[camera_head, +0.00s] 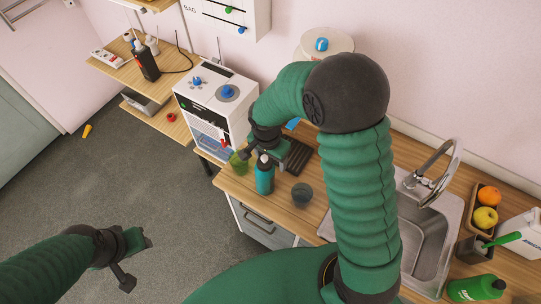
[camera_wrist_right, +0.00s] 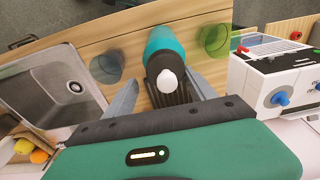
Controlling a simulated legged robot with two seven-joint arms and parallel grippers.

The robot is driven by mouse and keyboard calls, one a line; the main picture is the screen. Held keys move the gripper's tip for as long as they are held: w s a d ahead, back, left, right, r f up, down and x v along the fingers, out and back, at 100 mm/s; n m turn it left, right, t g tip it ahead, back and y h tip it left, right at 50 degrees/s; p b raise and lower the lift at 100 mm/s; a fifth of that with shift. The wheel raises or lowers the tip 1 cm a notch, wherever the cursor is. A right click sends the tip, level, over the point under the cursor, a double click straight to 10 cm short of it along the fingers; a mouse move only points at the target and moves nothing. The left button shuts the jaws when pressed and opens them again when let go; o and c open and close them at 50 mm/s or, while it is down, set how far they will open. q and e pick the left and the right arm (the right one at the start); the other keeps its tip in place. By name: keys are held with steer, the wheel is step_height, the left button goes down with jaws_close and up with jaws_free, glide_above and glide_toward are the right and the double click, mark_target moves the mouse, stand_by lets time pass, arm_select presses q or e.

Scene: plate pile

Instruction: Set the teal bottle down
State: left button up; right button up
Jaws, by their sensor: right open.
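The teal bottle (camera_head: 264,180) stands upright on the wooden counter (camera_head: 278,213), near its front edge. It also shows in the right wrist view (camera_wrist_right: 165,42), with a dark cap and a white spout. My right gripper (camera_head: 257,148) is at the top of the bottle. In the right wrist view its two fingers (camera_wrist_right: 162,92) are spread, one on each side of the cap, with gaps visible. My left gripper (camera_head: 137,262) is open and empty over the floor at the lower left, far from the bottle.
A green see-through cup (camera_head: 238,164) stands close left of the bottle, and a dark glass (camera_head: 302,194) to its right. A dark ribbed rack (camera_head: 297,156) lies behind. A white machine (camera_head: 215,105) stands at the left. The sink (camera_head: 427,240) is at the right.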

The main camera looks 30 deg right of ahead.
steer(key=a+r, duration=0.1)
steer(key=r, duration=0.4)
steer(key=a+r+b, duration=0.1)
steer(key=r, duration=0.1)
steer(key=shift+a+r, duration=0.25)
steer(key=shift+a, duration=0.05)
steer(key=r, duration=0.4)
steer(key=shift+s+r+b, duration=0.25)
steer(key=shift+s+b, duration=0.1)
steer(key=shift+s, duration=0.05)
steer(key=s+a+f+n+t+y, duration=0.1)
steer(key=s+f+n+t, duration=0.1)
steer(key=s+f+n, duration=0.7)
arm_select(q)
step_height(320, 180, down, 10)
steer(key=a+b, duration=0.1)
steer(key=b, duration=0.7)
steer(key=shift+r, duration=0.15)
arm_select(e)
step_height(320, 180, down, 7)
steer(key=n, duration=0.3)
steer(key=shift+d+r, duration=0.15)
steer(key=shift+r, duration=0.05)
arm_select(q)
steer(key=shift+a, duration=0.15)
arm_select(e)
steer(key=shift+a, duration=0.2)
steer(key=shift+d, duration=0.1)
